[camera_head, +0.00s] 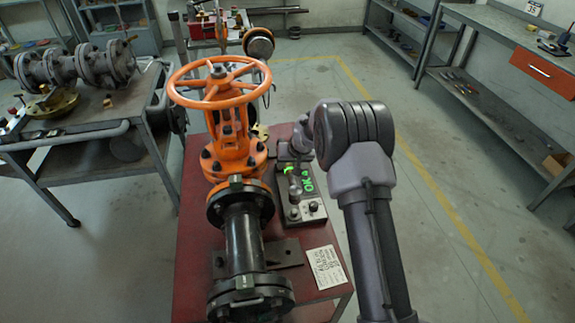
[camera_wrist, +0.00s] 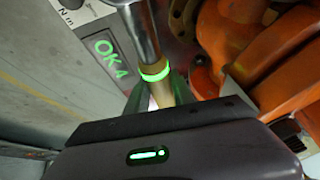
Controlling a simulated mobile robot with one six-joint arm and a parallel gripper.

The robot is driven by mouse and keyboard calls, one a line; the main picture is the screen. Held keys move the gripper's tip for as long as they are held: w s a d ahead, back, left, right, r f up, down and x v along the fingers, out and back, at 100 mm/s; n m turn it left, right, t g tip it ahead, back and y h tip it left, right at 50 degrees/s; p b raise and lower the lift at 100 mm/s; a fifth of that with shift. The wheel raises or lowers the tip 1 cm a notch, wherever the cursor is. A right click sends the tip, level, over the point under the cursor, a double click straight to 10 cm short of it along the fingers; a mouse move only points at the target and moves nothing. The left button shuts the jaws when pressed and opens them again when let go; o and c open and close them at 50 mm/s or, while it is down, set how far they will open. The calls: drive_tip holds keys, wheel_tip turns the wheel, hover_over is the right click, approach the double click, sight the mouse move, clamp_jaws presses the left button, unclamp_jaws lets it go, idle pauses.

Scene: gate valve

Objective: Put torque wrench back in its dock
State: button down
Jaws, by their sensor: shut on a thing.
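The torque wrench (camera_wrist: 137,28) shows in the wrist view as a chrome shaft with a glowing green ring and a tan section below it. My gripper (camera_wrist: 162,97) is shut on the tan section, its fingers on either side. The dock (camera_head: 308,207) is a grey panel with knobs and a lit green "OK" on the red bench, right of the orange valve. The dock's "OK" panel also shows beside the wrench in the wrist view (camera_wrist: 106,53). In the head view my arm partly covers the dock's far end and hides my fingers. I cannot tell whether the wrench is fully seated.
The orange gate valve with its handwheel (camera_head: 220,83) and dark pipe (camera_head: 243,240) stands close left of the dock. A white printed card (camera_head: 326,267) lies at the bench's front right. A side table (camera_head: 95,150) is at left, shelving (camera_head: 490,80) at right. Floor between is clear.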

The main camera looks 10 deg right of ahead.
drive_tip(key=shift+f, duration=0.1)
wheel_tip(320, 180, down, 5)
drive_tip(key=b, duration=0.5)
drive_tip(key=shift+w+f+b, duration=0.1)
drive_tip(key=shift+f+b, duration=0.65)
drive_tip(key=shift+f, duration=0.4)
drive_tip(key=c, duration=1)
unclamp_jaws()
